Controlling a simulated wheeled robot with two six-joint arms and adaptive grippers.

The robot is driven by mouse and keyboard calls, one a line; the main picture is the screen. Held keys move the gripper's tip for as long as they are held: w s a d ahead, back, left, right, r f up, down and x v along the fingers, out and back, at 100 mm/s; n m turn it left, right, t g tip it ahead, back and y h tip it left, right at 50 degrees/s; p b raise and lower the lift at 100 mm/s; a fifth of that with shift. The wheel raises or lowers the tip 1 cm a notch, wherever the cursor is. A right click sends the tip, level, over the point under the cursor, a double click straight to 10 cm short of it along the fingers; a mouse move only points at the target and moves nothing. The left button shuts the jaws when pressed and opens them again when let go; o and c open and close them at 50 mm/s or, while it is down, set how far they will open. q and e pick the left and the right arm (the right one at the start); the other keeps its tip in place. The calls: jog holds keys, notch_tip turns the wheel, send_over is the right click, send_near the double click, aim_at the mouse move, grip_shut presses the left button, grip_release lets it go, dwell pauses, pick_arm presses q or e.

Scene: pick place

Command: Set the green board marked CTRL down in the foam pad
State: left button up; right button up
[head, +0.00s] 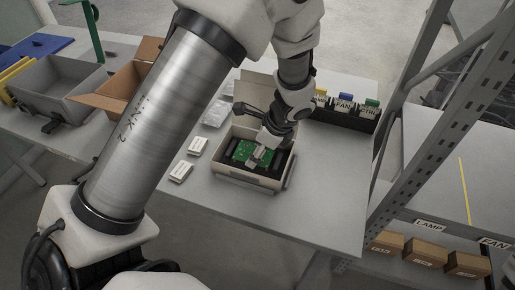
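A green board (241,150) is inside the open beige box (247,181), level with the dark foam pad (279,160) there. No CTRL marking is readable on it. My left gripper (256,160) reaches down from above, its fingertips at the board's right part. The fingers hide part of the board, and I cannot tell whether they grip it. It is also unclear whether the board rests fully in the foam. My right gripper is out of view.
A black rack (345,121) with yellow, blue and green pieces, labels including FAN and CTRL, stands behind right. Small white boxes (181,171) and clear bags (217,113) lie left of the beige box. A metal shelf post (411,120) rises at right. The front table is clear.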

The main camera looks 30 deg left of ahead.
pick_arm(q)
jog(key=shift+f, duration=0.2)
jog(key=shift+f, duration=0.2)
dwell(0.4)
jog(key=o, duration=1)
jog(key=c, duration=0.3)
jog(key=shift+c, duration=0.2)
